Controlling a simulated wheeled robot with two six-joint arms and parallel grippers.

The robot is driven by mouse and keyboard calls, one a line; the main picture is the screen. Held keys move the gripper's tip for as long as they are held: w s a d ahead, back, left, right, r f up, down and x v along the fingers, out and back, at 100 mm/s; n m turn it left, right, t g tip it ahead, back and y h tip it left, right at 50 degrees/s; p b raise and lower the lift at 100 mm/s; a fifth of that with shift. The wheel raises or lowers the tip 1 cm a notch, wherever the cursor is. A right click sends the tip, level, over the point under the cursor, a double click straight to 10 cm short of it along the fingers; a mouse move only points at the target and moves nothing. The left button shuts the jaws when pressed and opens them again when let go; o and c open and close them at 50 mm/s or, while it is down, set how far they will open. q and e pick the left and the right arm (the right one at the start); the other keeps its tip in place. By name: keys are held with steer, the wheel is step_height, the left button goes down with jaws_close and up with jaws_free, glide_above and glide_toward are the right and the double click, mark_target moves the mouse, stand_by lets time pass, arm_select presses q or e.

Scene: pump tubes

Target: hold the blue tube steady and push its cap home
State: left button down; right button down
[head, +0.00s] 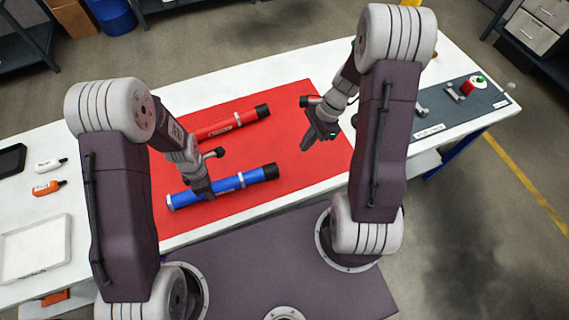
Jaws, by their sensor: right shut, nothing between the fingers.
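The blue tube (225,187) lies at a slant on the red mat (285,145), with white bands and a white label. Its black cap (270,171) sits at the tube's right end; how far it is seated is too small to tell. My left gripper (203,190) is down on the tube left of its middle and looks shut around it, though the far finger is hidden. My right gripper (307,145) is shut and empty, above the mat's right part, up and right of the cap and apart from it.
A red tube (215,128) with a black end lies behind the blue one. A dark mat (440,125) with small parts lies right. A white tray (35,248) and two small bottles, white (48,165) and orange (47,188), lie left. The mat right of the blue tube is clear.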

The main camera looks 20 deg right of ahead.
mark_target(273, 168)
arm_select(q)
steer(key=shift+a, duration=0.15)
arm_select(e)
steer(key=shift+d, duration=0.15)
steer(key=x, duration=1)
steer(key=shift+s, duration=0.1)
steer(key=a, duration=0.3)
steer(key=shift+a, duration=0.5)
steer(key=shift+a, duration=1.9)
